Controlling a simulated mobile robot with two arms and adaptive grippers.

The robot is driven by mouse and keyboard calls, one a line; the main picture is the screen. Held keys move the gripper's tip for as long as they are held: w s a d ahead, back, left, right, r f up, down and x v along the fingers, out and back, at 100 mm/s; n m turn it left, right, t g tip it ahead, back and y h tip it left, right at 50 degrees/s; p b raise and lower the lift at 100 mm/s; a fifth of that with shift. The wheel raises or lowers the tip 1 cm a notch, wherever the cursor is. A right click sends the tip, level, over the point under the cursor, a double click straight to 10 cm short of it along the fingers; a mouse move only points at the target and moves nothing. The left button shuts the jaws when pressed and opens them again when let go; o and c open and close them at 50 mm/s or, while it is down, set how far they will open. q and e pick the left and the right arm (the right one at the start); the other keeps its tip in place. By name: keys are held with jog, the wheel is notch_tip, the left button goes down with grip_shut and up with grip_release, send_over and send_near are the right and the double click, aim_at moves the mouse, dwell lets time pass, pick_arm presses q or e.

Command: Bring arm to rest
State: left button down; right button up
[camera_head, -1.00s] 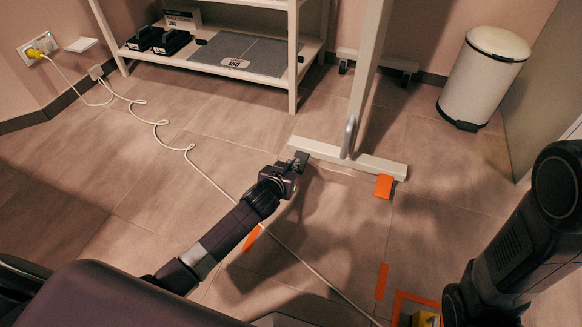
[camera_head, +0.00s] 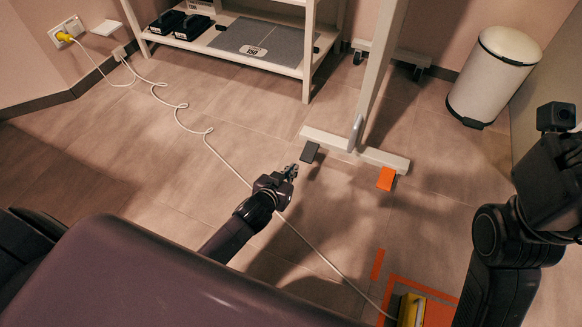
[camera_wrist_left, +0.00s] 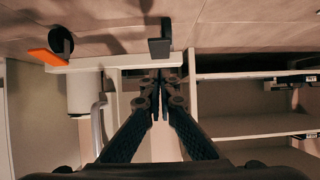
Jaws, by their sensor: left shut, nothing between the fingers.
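My left gripper (camera_head: 290,172) is over the floor in the middle of the head view, its arm coming up from the lower left. Its fingers are together and hold nothing; they also show in the left wrist view (camera_wrist_left: 157,95). A dark grey wedge (camera_head: 309,152) sits against the left end of the white stand's foot, a short way beyond the fingertips and apart from them. It also shows in the left wrist view (camera_wrist_left: 159,45). My right arm stands at the right edge of the head view, and its fingers cannot be made out.
A white stand (camera_head: 370,157) with an orange wedge (camera_head: 386,179) at its foot is ahead. A white cable (camera_head: 205,137) runs across the floor under my left arm. A yellow object (camera_head: 411,310) lies within orange tape. A shelf unit and a white bin (camera_head: 493,75) stand behind.

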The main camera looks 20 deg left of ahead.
pick_arm(q)
jog(key=shift+s, duration=0.45)
